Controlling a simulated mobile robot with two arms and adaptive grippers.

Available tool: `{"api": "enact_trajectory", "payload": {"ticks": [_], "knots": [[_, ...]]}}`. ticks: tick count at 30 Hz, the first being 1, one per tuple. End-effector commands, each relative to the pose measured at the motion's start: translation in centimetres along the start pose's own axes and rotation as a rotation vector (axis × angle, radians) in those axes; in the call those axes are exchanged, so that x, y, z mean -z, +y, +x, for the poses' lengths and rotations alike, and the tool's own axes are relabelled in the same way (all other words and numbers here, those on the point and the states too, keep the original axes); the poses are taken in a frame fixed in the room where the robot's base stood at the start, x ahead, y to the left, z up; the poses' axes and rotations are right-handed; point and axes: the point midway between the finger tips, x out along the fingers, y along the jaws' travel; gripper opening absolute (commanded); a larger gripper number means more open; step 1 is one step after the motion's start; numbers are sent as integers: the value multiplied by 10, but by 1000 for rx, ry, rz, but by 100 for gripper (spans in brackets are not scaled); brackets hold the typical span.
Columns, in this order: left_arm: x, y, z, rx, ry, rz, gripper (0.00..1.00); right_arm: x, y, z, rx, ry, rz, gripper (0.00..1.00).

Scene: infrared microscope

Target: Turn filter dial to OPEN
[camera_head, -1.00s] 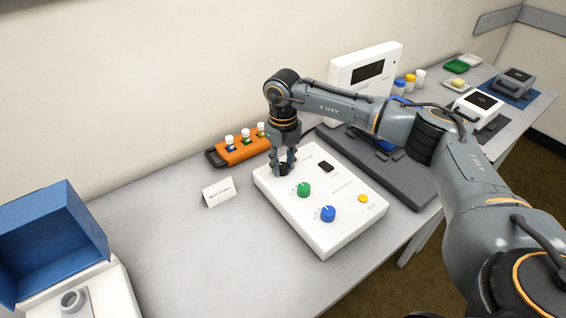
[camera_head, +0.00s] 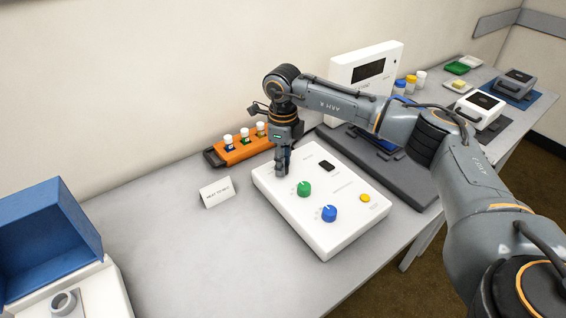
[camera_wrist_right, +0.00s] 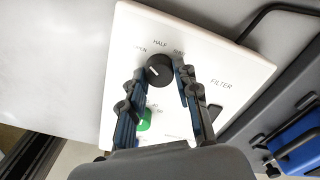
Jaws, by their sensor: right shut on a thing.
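The white control box (camera_head: 330,225) stands on the table, with a green knob (camera_head: 304,189), a blue knob (camera_head: 329,213), a black switch and a yellow button. My right gripper (camera_head: 282,170) points down at the box's back left corner and hides the filter dial in the head view. In the right wrist view the black filter dial (camera_wrist_right: 158,70) sits between the two fingertips of my right gripper (camera_wrist_right: 159,74), which is shut on it. The labels OPEN, HALF and a partly hidden third one arc above the dial. A small pale pointer mark is hard to read. My left gripper is not in view.
An orange rack (camera_head: 240,148) with white-capped vials stands behind the box. A small white card (camera_head: 217,192) is to its left, a dark grey platform (camera_head: 410,180) to its right. A blue open-lidded box (camera_head: 50,240) is at the front left. The table between is clear.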

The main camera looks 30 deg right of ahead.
Motion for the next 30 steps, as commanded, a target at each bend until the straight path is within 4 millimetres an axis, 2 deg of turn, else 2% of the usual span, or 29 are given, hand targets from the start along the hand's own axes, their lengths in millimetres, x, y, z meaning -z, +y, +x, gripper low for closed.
{"api": "enact_trajectory", "payload": {"ticks": [19,20,22,23,30], "knots": [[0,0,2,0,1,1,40,-1,-1,-1,2,-3,-55,0],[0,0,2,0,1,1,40,-1,-1,-1,2,-3,-55,35],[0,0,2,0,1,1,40,-1,-1,-1,2,-3,-55,49],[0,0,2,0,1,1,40,-1,0,-1,2,-3,-55,54],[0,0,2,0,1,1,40,0,0,-1,0,-1,-54,54]]}}
